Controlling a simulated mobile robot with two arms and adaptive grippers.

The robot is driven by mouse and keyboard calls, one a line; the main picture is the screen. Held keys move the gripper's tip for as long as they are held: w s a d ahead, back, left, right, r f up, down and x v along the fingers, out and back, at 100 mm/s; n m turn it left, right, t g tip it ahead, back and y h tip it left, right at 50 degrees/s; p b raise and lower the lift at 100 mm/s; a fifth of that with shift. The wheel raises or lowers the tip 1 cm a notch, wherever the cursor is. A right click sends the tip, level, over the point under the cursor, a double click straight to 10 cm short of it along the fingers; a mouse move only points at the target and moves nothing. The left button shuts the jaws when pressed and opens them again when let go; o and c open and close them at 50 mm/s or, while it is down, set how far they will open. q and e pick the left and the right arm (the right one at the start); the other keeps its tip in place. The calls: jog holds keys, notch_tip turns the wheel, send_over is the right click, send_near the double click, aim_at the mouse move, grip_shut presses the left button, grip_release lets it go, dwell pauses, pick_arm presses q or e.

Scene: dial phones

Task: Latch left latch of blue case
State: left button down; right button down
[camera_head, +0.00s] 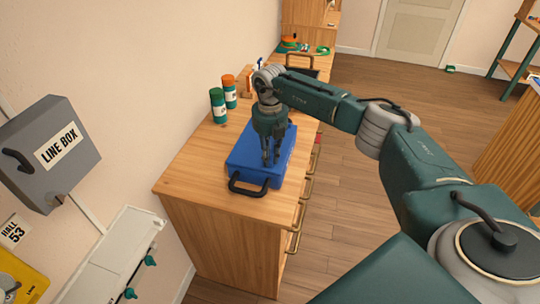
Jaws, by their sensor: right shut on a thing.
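The blue case (247,155) lies flat on the wooden cabinet top, its lid looking down. Its dark handle (248,184) sticks out from the near side. My right gripper (271,161) points down over the case, close to its near edge and just to the right of the handle. Its fingers are nearly together and shut on a small part of the case. I cannot tell which part, as the fingers cover it. Neither latch can be made out clearly. My left gripper is not in view.
The wooden cabinet (185,180) has free room left of the case. A green bottle (218,106) and an orange-capped bottle (229,92) stand behind it by the wall. Drawer handles (294,242) stick out at right.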

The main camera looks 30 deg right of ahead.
jog(key=shift+r+m, duration=0.1)
jog(key=shift+m, duration=0.8)
jog(key=c, duration=1.7)
grip_release()
jog(key=shift+o, duration=0.2)
notch_tip(320, 180, up, 12)
